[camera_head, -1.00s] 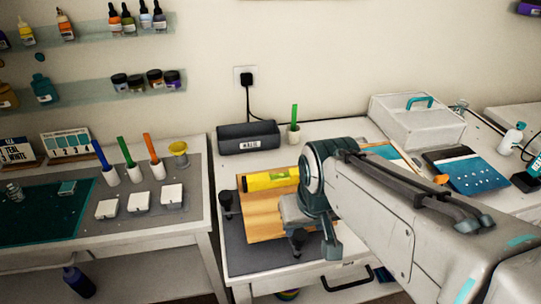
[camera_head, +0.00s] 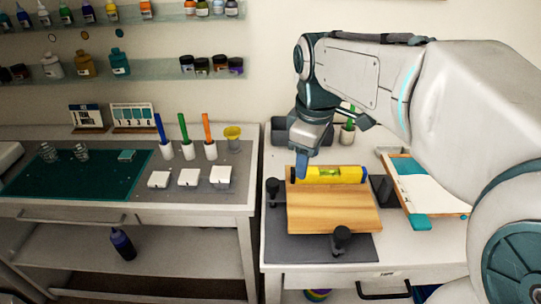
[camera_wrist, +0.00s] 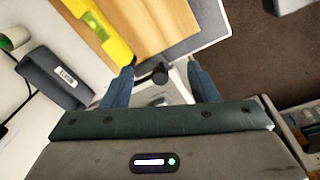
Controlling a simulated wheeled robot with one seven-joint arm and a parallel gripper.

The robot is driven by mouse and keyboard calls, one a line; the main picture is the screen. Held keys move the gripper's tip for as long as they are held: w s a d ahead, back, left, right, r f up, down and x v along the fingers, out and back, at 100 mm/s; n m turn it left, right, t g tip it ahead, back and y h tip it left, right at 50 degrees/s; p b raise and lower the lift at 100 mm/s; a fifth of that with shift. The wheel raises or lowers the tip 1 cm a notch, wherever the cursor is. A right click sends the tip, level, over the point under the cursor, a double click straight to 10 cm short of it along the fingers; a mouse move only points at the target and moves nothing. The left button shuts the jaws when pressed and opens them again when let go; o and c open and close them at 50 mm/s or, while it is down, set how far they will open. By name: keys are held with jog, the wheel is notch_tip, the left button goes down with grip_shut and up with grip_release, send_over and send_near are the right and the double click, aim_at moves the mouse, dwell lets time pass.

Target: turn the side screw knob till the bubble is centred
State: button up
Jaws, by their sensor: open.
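A yellow spirit level (camera_head: 345,175) with a green vial lies along the back of a wooden board (camera_head: 335,210); it also shows in the wrist view (camera_wrist: 104,32). The bubble's position is too small to tell. A black screw knob (camera_head: 272,193) stands at the board's left side, and another black knob (camera_head: 342,238) stands at its front edge. My gripper (camera_head: 301,172) is above the board's back left corner, beside the level's left end. In the wrist view my gripper (camera_wrist: 163,90) is open, and a black knob (camera_wrist: 160,73) appears between its fingertips; contact is not visible.
A dark labelled bin (camera_wrist: 55,78) stands behind the board. A white panel with teal parts (camera_head: 425,185) lies to the right. The left table holds white cups with coloured sticks (camera_head: 188,150) and a teal mat (camera_head: 75,175). A gap separates the tables.

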aim_at(273, 182)
jog(key=w+a+r+n+g+b, duration=0.1)
jog(key=w+a+r+n, duration=0.1)
jog(key=w+a+n, duration=0.6)
jog(key=shift+n, duration=0.5)
jog(key=f, duration=0.4)
jog(key=s+f, duration=0.1)
jog(key=f, duration=0.4)
jog(key=s+d+f+b, duration=0.1)
jog(key=f, duration=0.3)
jog(key=shift+f, duration=0.4)
